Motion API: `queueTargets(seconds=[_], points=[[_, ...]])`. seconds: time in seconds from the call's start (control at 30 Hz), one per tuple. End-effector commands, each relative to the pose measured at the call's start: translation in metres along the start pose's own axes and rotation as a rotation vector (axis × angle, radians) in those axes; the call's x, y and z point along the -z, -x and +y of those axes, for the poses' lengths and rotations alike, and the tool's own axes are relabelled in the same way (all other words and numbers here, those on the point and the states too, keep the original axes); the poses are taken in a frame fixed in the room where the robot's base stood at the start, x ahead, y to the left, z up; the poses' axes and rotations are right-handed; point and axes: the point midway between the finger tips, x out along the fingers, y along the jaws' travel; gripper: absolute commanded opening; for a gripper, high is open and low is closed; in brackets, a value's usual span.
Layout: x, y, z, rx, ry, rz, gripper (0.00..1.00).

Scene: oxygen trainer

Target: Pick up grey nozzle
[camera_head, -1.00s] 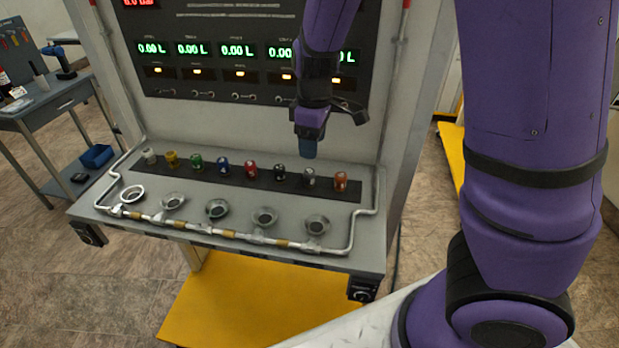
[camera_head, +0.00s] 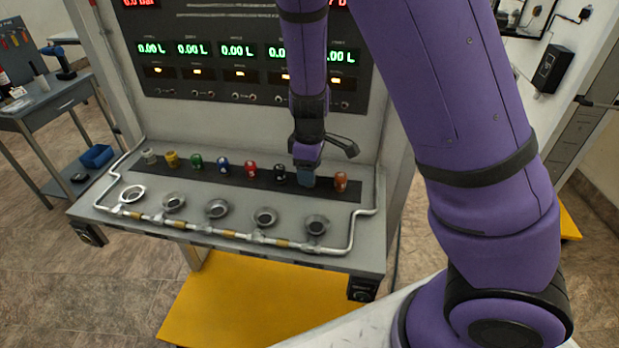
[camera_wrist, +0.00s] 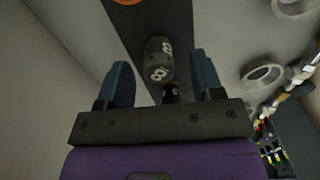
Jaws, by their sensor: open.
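The grey nozzle (camera_wrist: 158,58) has white markings and sits in the dark strip on the panel's ledge. In the wrist view it shows between the two blue fingers of my gripper (camera_wrist: 160,62), with a gap on each side. In the head view my gripper (camera_head: 306,181) points down at the strip and hides the grey nozzle, between the black nozzle (camera_head: 279,174) and the orange nozzle (camera_head: 340,181). The black nozzle also shows partly in the wrist view (camera_wrist: 172,93), close to the grey one. My gripper is open and holds nothing.
Red (camera_head: 250,170), blue (camera_head: 222,166), green (camera_head: 196,162) and yellow (camera_head: 171,159) nozzles stand left along the strip. Several round sockets and a metal pipe (camera_head: 190,227) lie in front. The upright panel (camera_head: 230,60) rises close behind my gripper.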

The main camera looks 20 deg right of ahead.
Motion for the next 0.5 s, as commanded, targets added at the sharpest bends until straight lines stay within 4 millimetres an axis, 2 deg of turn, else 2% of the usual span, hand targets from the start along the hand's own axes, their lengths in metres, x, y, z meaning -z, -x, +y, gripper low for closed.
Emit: queueTargets(seconds=[0.2,0.5], points=[[0.0,-0.023,0.001,0.001,-0.001,-0.002,0.61],[0.001,-0.028,0.001,0.0,0.0,0.0,0.61]])
